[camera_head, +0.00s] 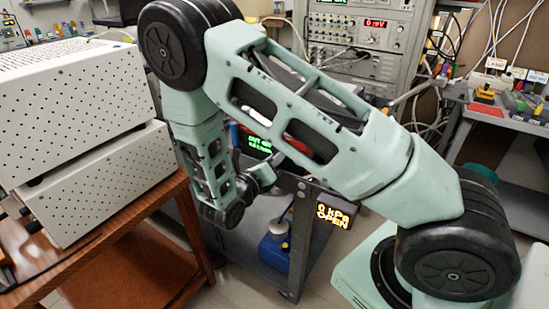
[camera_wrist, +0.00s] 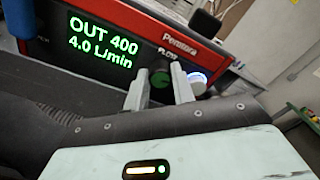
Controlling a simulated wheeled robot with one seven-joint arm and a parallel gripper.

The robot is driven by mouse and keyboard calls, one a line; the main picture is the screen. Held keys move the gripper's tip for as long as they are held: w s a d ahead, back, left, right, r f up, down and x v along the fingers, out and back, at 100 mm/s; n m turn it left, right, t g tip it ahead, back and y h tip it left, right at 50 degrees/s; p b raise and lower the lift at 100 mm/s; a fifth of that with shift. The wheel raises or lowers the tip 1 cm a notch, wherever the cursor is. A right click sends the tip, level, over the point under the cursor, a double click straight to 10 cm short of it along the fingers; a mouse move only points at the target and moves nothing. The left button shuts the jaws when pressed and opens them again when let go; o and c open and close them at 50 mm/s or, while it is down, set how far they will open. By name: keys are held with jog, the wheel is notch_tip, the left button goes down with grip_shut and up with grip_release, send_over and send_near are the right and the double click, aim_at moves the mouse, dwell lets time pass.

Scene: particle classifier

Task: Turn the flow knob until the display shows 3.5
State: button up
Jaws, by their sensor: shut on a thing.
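The display (camera_wrist: 103,44) left of the knob reads "OUT 400" and "4.0 L/min" in green. In the head view the display (camera_head: 259,144) shows small behind my arm; the knob is hidden there.
A white round button with a blue-lit ring (camera_wrist: 197,83) sits just right of the right finger. The unit is on a dark cart (camera_head: 305,188), with a "0 kPa OPEN" display (camera_head: 335,215) at its side. Perforated white boxes (camera_head: 85,115) stand at left.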

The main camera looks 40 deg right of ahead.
jog(key=o, duration=1)
jog(key=b+v, duration=0.1)
jog(key=v, duration=1.6)
jog(key=shift+a+b, duration=0.25)
jog(key=shift+b, duration=0.05)
